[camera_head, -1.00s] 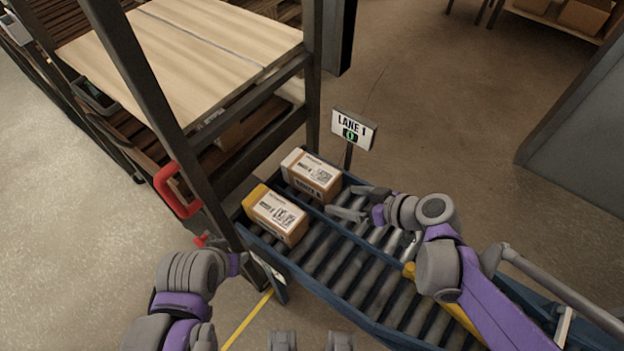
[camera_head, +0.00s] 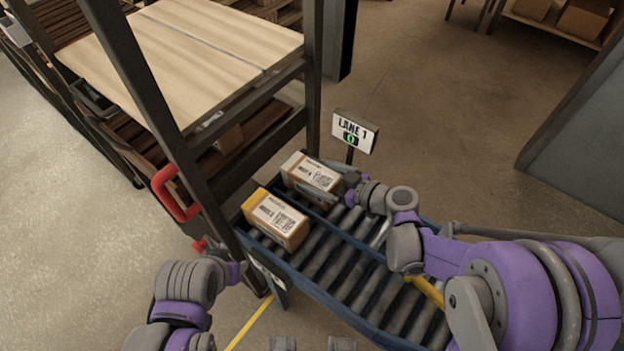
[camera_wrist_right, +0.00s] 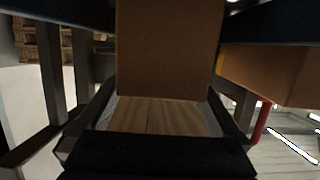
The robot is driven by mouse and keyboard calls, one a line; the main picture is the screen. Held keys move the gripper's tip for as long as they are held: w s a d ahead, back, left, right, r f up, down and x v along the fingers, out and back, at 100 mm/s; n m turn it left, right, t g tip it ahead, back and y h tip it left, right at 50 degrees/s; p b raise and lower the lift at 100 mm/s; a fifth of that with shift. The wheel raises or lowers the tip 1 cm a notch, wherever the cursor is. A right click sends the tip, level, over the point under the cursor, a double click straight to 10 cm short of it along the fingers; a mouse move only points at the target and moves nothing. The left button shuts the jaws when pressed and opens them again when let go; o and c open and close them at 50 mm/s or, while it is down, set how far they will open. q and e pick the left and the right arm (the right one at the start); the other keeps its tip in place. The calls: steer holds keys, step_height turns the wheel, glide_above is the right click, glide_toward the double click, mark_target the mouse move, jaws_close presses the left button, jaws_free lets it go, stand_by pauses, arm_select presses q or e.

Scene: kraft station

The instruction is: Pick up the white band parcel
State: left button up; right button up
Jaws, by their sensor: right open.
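The white band parcel (camera_head: 306,172) is a brown box with a white end and a label. It lies at the far end of the roller conveyor, in the far lane. My right gripper (camera_head: 336,185) is open at its right end, one finger along its near side; the far side is partly hidden. In the right wrist view, a plain brown box face (camera_wrist_right: 170,48) stands ahead between the finger lines; contact cannot be told. The yellow band parcel (camera_head: 276,220) lies in the near lane. My left gripper (camera_head: 228,262) is low at the left, away from both parcels; its fingers are unclear.
A blue rail divides the conveyor (camera_head: 345,270); its rollers toward the right are bare. A LANE 1 sign (camera_head: 355,131) stands just behind. A dark rack with a red handle (camera_head: 176,193) rises close on the left. The yellow band parcel also shows in the wrist view (camera_wrist_right: 268,72).

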mark_target(300, 168)
steer(key=shift+x, duration=1.5)
steer(key=c, duration=1.5)
steer(key=shift+o, duration=0.2)
steer(key=shift+r, duration=0.1)
